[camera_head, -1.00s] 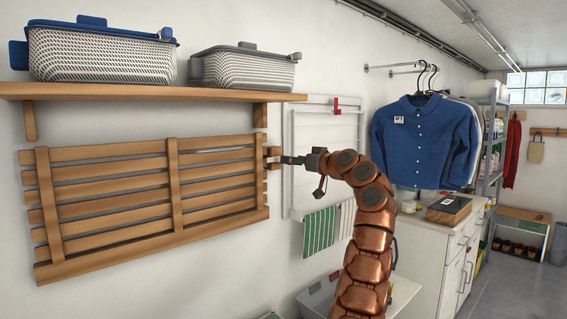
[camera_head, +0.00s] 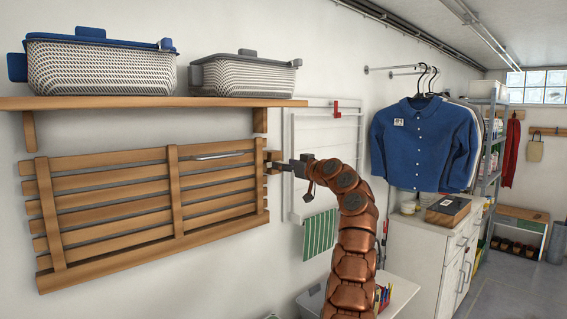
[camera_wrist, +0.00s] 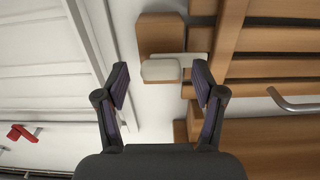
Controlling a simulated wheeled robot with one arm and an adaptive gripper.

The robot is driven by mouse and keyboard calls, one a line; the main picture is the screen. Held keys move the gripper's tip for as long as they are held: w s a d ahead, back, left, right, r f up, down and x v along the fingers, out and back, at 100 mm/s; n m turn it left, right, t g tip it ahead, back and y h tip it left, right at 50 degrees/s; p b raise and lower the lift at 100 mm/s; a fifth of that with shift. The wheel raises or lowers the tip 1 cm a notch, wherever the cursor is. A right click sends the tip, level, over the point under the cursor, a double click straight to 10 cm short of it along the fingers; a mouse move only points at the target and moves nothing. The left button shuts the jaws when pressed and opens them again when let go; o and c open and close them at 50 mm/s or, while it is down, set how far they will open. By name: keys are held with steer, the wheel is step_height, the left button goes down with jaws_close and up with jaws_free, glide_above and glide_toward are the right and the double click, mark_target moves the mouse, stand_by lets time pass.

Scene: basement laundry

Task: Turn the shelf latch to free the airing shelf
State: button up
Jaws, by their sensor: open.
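The airing shelf (camera_head: 178,200) is a slatted wooden panel standing flat against the wall, with a metal bar handle (camera_head: 218,155) near its upper right. The shelf latch is a small wooden block with a pale, rounded tab (camera_wrist: 160,69), at the shelf's right edge in the head view. In the wrist view, the tab lies between my open fingertips, with gaps on both sides, and a flat piece runs from it towards the shelf frame (camera_wrist: 224,40). My gripper (camera_head: 287,168) is at the latch from the right; it also shows in the wrist view (camera_wrist: 161,80).
A wall shelf (camera_head: 150,102) above holds two baskets, one with a blue lid (camera_head: 100,66), one grey (camera_head: 244,75). Right of the latch hangs a white rack with a red lever (camera_head: 337,109). A blue shirt (camera_head: 424,145) hangs further right, above a white cabinet (camera_head: 425,250).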

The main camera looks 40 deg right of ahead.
steer(key=shift+w, duration=0.25)
steer(key=shift+a, duration=0.15)
steer(key=c, duration=1.1)
